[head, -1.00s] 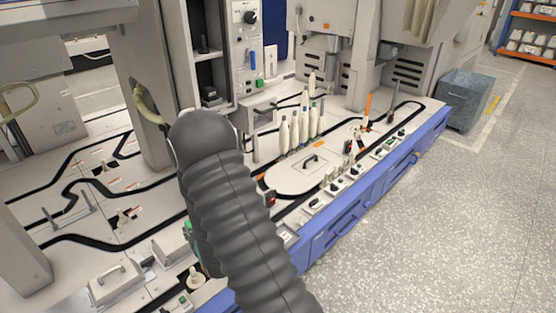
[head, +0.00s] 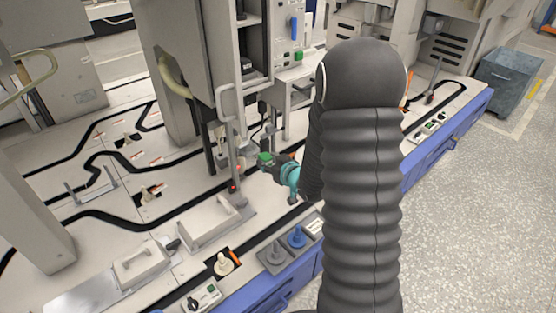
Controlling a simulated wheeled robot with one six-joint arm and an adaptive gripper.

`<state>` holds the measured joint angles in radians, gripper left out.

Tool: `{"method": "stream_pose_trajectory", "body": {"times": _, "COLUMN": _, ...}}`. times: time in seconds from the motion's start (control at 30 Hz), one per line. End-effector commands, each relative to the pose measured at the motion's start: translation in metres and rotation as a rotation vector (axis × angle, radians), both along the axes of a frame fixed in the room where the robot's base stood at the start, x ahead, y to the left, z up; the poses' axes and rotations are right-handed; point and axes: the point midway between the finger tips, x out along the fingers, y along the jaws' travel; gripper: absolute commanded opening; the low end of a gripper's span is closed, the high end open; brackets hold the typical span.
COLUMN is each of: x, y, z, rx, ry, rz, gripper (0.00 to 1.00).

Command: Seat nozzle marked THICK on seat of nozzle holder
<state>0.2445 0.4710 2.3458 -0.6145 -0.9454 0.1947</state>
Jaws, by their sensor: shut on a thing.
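My gripper (head: 268,160) shows small, left of my dark ribbed arm, with a teal ring behind it and a green part on top. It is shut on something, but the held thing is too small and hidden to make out. It is above the work surface, close to an upright grey pipe-like fixture (head: 229,120). At the front edge stand a grey peg-shaped piece (head: 276,253) on a grey base and a blue one (head: 297,238) beside it. No THICK marking is readable, and I cannot tell which fixture is the nozzle holder.
A cream peg-shaped piece (head: 223,263) stands in a dark cutout at the front. A long low cover (head: 210,222) and a handled cover (head: 140,262) lie to the left. My arm hides much of the right side.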

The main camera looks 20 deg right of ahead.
Motion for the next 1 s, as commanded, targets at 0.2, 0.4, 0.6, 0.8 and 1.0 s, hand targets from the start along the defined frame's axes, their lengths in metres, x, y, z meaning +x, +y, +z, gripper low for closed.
{"method": "stream_pose_trajectory", "body": {"times": 0.2, "x": -0.014, "y": -0.018, "z": 0.021, "rx": -0.001, "ry": -0.001, "rz": 0.074, "gripper": 0.02}}
{"method": "stream_pose_trajectory", "body": {"times": 0.4, "x": -0.021, "y": -0.024, "z": 0.029, "rx": 0.000, "ry": 0.000, "rz": 0.108, "gripper": 0.02}}
{"method": "stream_pose_trajectory", "body": {"times": 0.6, "x": -0.015, "y": -0.021, "z": 0.030, "rx": -0.001, "ry": -0.001, "rz": 0.114, "gripper": 0.02}}
{"method": "stream_pose_trajectory", "body": {"times": 0.8, "x": 0.002, "y": -0.013, "z": 0.029, "rx": 0.000, "ry": -0.001, "rz": 0.115, "gripper": 0.02}}
{"method": "stream_pose_trajectory", "body": {"times": 1.0, "x": 0.021, "y": -0.005, "z": 0.030, "rx": 0.001, "ry": -0.001, "rz": 0.115, "gripper": 0.02}}
